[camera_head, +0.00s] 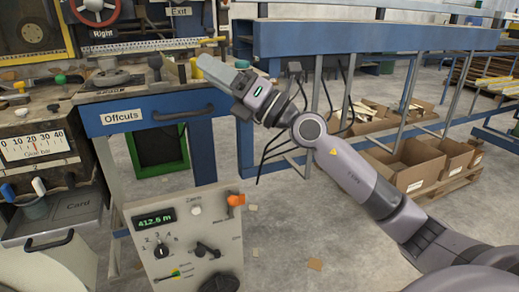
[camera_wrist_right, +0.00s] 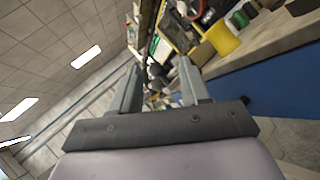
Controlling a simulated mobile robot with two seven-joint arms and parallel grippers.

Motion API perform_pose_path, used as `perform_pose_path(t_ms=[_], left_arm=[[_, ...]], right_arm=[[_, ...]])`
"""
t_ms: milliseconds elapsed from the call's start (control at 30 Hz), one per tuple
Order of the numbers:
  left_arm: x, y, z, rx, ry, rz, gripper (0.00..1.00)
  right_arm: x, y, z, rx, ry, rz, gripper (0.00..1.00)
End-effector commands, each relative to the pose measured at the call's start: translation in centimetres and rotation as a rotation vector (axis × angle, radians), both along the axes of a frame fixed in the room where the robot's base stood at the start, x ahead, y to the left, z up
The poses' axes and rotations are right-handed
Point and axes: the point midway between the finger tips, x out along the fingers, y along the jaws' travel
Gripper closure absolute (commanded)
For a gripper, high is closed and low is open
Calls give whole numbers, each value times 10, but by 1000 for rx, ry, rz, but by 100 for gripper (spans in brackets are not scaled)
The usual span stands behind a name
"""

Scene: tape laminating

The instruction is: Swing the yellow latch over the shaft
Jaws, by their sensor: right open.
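A yellow part (camera_head: 196,69), which may be the latch, stands at the right end of the blue bench, just left of my right gripper's fingertips. A larger yellow piece (camera_wrist_right: 222,38) shows in the right wrist view, right of the fingers; I cannot tell if it is the same part. I cannot make out the shaft clearly. My right gripper (camera_head: 212,66) is at the bench's right corner. In the right wrist view its two fingers (camera_wrist_right: 160,66) are apart with nothing between them. My left gripper is not in view.
The blue bench with the Offcuts drawer (camera_head: 148,116) lies below the gripper. A red handwheel (camera_head: 95,12) and a dark knob (camera_head: 155,62) stand left. A control panel (camera_head: 185,240) is in front. Cardboard boxes (camera_head: 415,170) stand on the floor at right.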

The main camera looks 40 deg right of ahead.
Motion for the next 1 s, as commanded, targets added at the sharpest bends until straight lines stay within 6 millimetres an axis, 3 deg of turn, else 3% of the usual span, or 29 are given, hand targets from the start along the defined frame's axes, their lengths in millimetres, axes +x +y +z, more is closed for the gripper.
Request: perform_pose_path(t_ms=[367, 700, 1000], left_arm=[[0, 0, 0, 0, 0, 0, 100], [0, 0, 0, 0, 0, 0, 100], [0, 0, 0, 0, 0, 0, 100]], right_arm=[[-20, -8, -38, 521, 94, 53, 54], [-31, -35, -97, 952, 248, -25, 54], [-39, -48, -137, 1159, 348, -100, 54]])
